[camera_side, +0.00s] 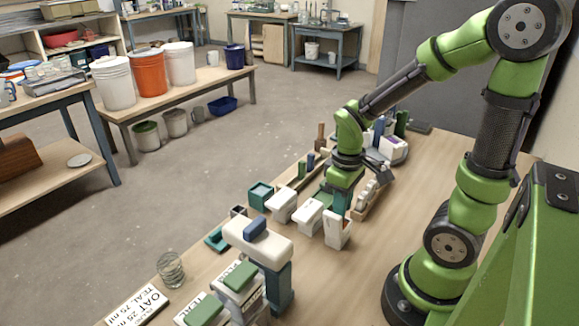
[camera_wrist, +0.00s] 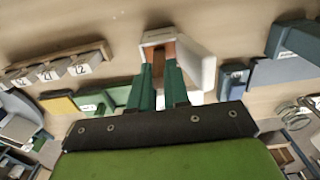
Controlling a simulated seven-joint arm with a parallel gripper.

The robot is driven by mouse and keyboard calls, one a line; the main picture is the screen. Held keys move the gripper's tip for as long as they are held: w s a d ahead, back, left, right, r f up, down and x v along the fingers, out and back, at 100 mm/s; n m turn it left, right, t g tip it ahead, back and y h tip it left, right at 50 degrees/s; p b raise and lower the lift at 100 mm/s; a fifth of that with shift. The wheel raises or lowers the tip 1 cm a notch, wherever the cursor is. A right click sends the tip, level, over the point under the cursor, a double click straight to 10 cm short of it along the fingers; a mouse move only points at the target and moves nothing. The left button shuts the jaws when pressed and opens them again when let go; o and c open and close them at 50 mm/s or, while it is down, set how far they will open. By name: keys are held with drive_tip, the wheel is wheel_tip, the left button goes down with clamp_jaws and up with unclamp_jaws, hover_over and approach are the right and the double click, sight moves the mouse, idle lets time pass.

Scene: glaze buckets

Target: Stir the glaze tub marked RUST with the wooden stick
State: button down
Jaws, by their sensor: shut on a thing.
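My gripper (camera_side: 340,203) points down, close over an open white tub (camera_side: 338,232) at the right end of a short row of white tubs. In the wrist view my gripper's green fingers (camera_wrist: 161,68) reach to the mouth of a white tub (camera_wrist: 204,66) with rust-brown colour inside. The fingers are close together on something thin, which I take to be the wooden stick; it is mostly hidden between them and in the tub. How deep it sits cannot be told. No RUST label is readable.
White tubs (camera_side: 281,205) and (camera_side: 309,217) stand just left of the open one. A teal box (camera_side: 260,194) and a white-topped stand (camera_side: 258,241) are nearby. A wooden block with numbered pieces (camera_wrist: 60,66) lies left in the wrist view.

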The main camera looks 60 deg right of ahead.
drive_tip(key=shift+a, duration=0.1)
drive_tip(key=shift+r, duration=2.85)
drive_tip(key=shift+r, duration=2)
